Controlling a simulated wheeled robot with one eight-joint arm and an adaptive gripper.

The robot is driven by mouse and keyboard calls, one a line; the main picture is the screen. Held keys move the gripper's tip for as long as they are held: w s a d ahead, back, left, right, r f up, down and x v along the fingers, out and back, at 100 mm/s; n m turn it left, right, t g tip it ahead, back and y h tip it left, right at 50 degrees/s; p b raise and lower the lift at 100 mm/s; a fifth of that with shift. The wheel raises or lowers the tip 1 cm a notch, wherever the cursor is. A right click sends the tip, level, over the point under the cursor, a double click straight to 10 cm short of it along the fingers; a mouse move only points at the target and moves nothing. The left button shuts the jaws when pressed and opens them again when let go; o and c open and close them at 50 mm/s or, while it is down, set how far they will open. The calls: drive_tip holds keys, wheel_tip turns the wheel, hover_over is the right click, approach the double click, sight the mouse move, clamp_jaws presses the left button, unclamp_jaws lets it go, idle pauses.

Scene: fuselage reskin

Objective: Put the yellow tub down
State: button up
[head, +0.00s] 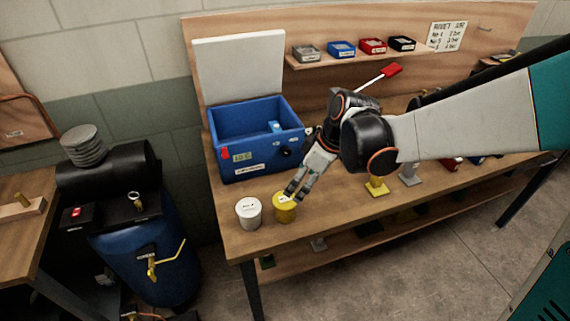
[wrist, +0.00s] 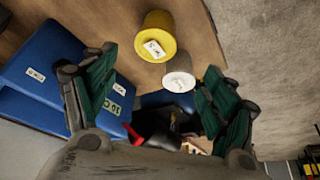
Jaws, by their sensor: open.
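The yellow tub (head: 284,209) stands upright on the wooden bench near its front left edge. It has a white label on its lid, which also shows in the wrist view (wrist: 150,38). A white tub (head: 248,212) stands close to its left; it appears below the yellow tub in the wrist view (wrist: 180,70). My gripper (head: 292,194) is open, with its fingertips at the yellow tub's upper right in the head view. In the wrist view my gripper's fingers (wrist: 158,68) are spread wide with nothing held between them. Whether a finger touches the tub I cannot tell.
A blue open box (head: 255,165) with a raised white lid (head: 239,69) stands behind the tubs. A yellow stand (head: 376,188) and a grey stand (head: 410,175) are farther right. Small coloured bins line a shelf (head: 358,56). Bare bench lies right of the yellow tub.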

sight(286, 200)
drive_tip(key=b+x, duration=0.2)
drive_tip(key=x, duration=0.6)
drive_tip(key=shift+a+f, duration=0.1)
drive_tip(key=b+x, duration=0.2)
drive_tip(key=x, duration=0.3)
drive_tip(key=shift+w+b, duration=0.4)
drive_tip(key=c, duration=1.2)
drive_tip(key=shift+c, duration=0.6)
